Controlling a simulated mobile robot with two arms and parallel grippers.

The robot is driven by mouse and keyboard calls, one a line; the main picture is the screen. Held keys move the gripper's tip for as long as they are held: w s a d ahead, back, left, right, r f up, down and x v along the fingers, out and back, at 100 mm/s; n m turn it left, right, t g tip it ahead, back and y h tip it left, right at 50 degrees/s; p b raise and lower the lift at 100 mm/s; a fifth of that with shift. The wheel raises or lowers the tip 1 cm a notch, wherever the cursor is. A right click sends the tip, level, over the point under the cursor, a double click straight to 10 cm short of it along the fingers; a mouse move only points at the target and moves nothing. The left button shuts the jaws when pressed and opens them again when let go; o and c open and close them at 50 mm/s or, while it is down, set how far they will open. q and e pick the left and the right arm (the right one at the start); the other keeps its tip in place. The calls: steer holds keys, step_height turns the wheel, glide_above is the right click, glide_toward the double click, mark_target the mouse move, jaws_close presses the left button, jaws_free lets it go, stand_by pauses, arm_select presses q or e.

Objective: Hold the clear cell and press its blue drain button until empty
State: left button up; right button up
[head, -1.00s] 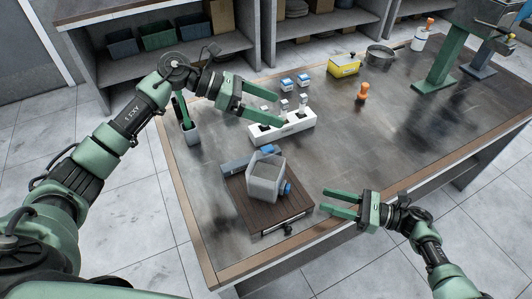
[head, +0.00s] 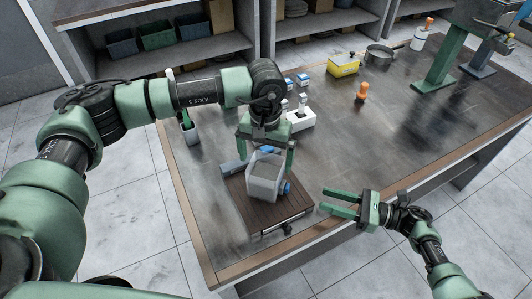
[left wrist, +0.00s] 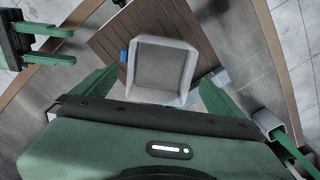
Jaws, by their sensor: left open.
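The clear cell (head: 263,180) is a translucent box with grey contents, standing on a brown slatted board (head: 246,205) near the table's front left. Its blue drain button (head: 287,188) is on its right side in the head view. The left wrist view shows the cell (left wrist: 160,68) from above, with the blue button (left wrist: 124,56) at its left. My left gripper (head: 264,160) is open, with one finger on each side of the cell's near end in the wrist view; contact cannot be told. My right gripper (head: 325,201) is open and empty, right of the board.
A white holder block (head: 301,121) with bottles stands behind my left gripper. A yellow box (head: 343,66), a grey pan (head: 380,54) and an orange-topped item (head: 361,92) stand farther back. The table's middle right is clear.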

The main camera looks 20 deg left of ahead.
mark_target(266, 172)
arm_select(q)
step_height(266, 172, down, 6)
steer(key=shift+f, duration=0.1)
stand_by(0.4)
steer(key=c, duration=2)
steer(key=shift+c, duration=0.2)
arm_select(e)
steer(key=shift+c, duration=0.3)
jaws_close()
